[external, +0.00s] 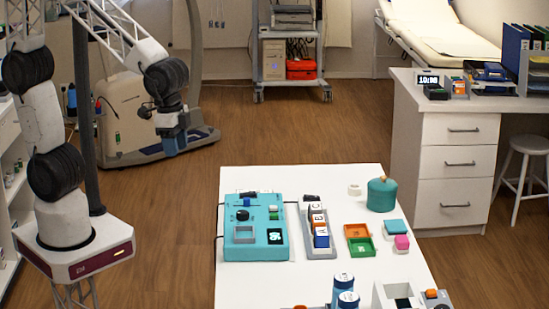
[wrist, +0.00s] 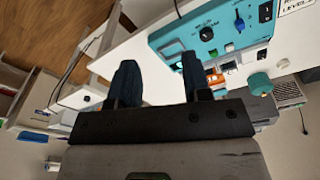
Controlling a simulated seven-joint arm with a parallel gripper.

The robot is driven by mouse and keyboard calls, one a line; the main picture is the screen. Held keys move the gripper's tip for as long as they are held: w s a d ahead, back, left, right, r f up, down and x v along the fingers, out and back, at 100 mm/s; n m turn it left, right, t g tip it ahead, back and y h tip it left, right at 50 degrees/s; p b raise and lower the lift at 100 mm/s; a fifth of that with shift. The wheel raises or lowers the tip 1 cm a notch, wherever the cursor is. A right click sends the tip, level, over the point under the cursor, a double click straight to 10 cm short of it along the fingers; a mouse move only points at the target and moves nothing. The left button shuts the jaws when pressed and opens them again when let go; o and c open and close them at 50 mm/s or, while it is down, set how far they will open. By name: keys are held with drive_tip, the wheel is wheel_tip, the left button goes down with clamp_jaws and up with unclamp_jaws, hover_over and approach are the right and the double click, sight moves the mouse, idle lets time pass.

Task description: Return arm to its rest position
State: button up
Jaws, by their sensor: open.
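My arm is raised at the left of the external view, its white and black links bent over. My gripper (external: 171,147) points down above the floor, left of the white table (external: 345,185) and clear of it. In the wrist view my gripper (wrist: 158,75) shows two dark blue fingers spread apart with nothing between them. The teal device (external: 256,226) on the table also shows at the upper right of the wrist view (wrist: 215,32).
The table holds a block rack (external: 318,238), a teal canister (external: 382,194), orange and green trays (external: 361,246) and blue cylinders (external: 344,287). A beige machine (external: 140,112) stands close behind my gripper. A dark upright post (external: 85,110) is beside my arm. Open floor lies between machine and table.

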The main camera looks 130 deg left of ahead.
drive_tip(key=s+d+r+m, duration=0.2)
drive_tip(key=s+d, duration=0.5)
drive_tip(key=s+d+r+m+t, duration=0.1)
drive_tip(key=s+d+r+m, duration=0.1)
drive_tip(key=s+d, duration=0.5)
drive_tip(key=shift+s+d+r+m, duration=0.15)
drive_tip(key=shift+d+r+m, duration=0.25)
drive_tip(key=shift+d+r, duration=0.35)
